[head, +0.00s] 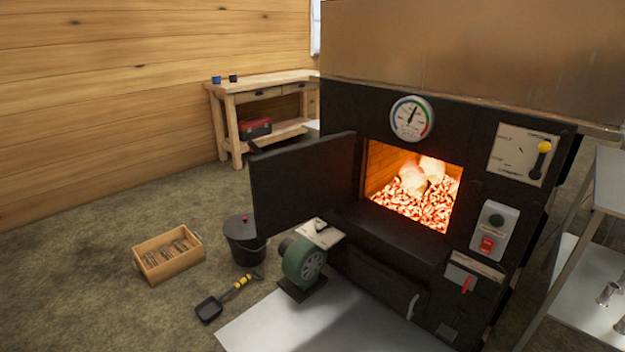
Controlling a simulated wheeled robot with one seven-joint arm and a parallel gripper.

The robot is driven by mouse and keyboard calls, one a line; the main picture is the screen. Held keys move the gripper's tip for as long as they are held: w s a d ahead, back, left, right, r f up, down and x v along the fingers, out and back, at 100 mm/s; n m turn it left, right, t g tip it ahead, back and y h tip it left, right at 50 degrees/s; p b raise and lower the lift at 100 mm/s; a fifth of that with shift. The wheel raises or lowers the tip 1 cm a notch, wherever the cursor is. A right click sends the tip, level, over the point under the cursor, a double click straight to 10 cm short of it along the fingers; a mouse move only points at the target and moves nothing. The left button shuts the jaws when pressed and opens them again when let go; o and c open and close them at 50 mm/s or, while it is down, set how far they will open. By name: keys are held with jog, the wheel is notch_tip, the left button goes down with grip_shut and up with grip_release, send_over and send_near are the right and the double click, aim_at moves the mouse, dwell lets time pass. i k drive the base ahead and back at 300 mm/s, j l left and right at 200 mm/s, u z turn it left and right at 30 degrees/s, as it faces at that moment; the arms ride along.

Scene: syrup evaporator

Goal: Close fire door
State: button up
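The black fire door (303,185) stands wide open in the head view, swung out to the left of the firebox opening (414,185). Its hinge side meets the left edge of the opening. Glowing embers and burning logs show inside. A small dark piece, perhaps the door's handle, shows at the door's upper left edge; most of it is hidden behind the door. The black evaporator front (350,105) carries a round gauge (412,118) above the opening. My gripper is not in view.
A green blower (304,262) stands on the floor below the door. A lidded black bucket (244,240), a shovel (228,297) and a wooden crate (137,263) lie to the left. A workbench (262,82) stands behind. The floor at far left is clear.

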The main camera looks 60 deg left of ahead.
aim_at(292, 186)
jog(key=k+j, duration=0.1)
jog(key=j, duration=0.65)
jog(key=k+j+u, duration=0.1)
jog(key=j, duration=0.65)
jog(key=k+j, duration=0.1)
jog(key=j, duration=0.65)
jog(key=i+j, duration=0.1)
jog(key=j, duration=0.35)
jog(key=i+j+u, duration=0.1)
jog(key=j, duration=0.3)
jog(key=i+j, duration=0.1)
jog(key=j, duration=0.35)
jog(key=i+j, duration=0.15)
jog(key=j, duration=0.25)
jog(key=i+j+u, duration=0.1)
jog(key=j, duration=0.35)
jog(key=i+j, duration=0.1)
jog(key=j, duration=0.3)
jog(key=i+j+u, duration=0.1)
jog(key=j+u, duration=0.2)
jog(key=i+j+u, duration=0.1)
jog(key=u, duration=0.2)
